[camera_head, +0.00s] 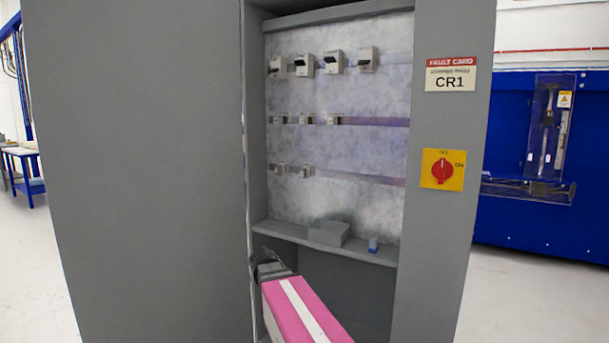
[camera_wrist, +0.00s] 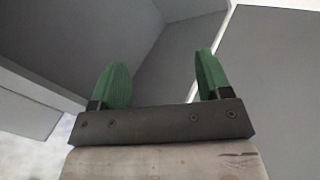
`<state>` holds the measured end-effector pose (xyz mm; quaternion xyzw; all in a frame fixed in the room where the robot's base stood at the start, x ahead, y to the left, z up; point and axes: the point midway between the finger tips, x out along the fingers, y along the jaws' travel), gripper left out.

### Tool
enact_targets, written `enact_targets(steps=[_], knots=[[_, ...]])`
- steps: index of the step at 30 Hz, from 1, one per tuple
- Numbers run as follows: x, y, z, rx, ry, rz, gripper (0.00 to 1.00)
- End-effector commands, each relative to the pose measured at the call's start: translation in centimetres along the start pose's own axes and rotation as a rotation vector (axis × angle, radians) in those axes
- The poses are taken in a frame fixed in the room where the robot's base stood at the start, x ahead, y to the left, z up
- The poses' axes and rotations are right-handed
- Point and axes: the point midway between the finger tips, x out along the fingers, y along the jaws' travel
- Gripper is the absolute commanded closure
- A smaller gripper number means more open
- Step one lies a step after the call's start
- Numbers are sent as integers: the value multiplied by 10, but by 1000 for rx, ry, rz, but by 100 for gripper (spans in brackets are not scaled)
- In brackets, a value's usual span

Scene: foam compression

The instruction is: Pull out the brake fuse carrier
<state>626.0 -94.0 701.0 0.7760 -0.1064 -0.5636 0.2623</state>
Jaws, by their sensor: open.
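The open grey cabinet shows three rails of small modules in the head view. The top row (camera_head: 334,62) has several grey-white units with dark parts, the middle row (camera_head: 306,119) has three smaller ones, and the bottom row (camera_head: 305,171) has smaller ones still. Any labels are too small to read, so I cannot tell which is the brake fuse carrier. My gripper (camera_wrist: 163,78) is open and empty, its two green fingers apart in the wrist view. In the head view my pink-and-white arm reaches to the cabinet's lower left, below the shelf and well below the modules.
A shelf (camera_head: 272,232) inside the cabinet holds a grey box (camera_head: 328,233) and a small blue item (camera_head: 373,245). The right frame carries a CR1 fault card (camera_head: 450,80) and a red rotary switch (camera_head: 442,171). A large grey panel (camera_head: 150,170) stands left of the opening.

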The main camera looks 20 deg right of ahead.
Motion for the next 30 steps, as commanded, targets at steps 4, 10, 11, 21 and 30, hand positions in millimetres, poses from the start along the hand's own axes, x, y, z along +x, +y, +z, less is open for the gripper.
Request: enact_targets(steps=[4, 10, 11, 21, 30], knots=[[-27, 70, -57, -82, 89, 210, 29], [-83, 158, -119, -198, 170, 493, 29], [-92, 170, -127, -215, 179, 534, 29], [-186, 268, -187, -361, 217, 885, 29], [-204, 282, -194, -388, 217, 945, 29]])
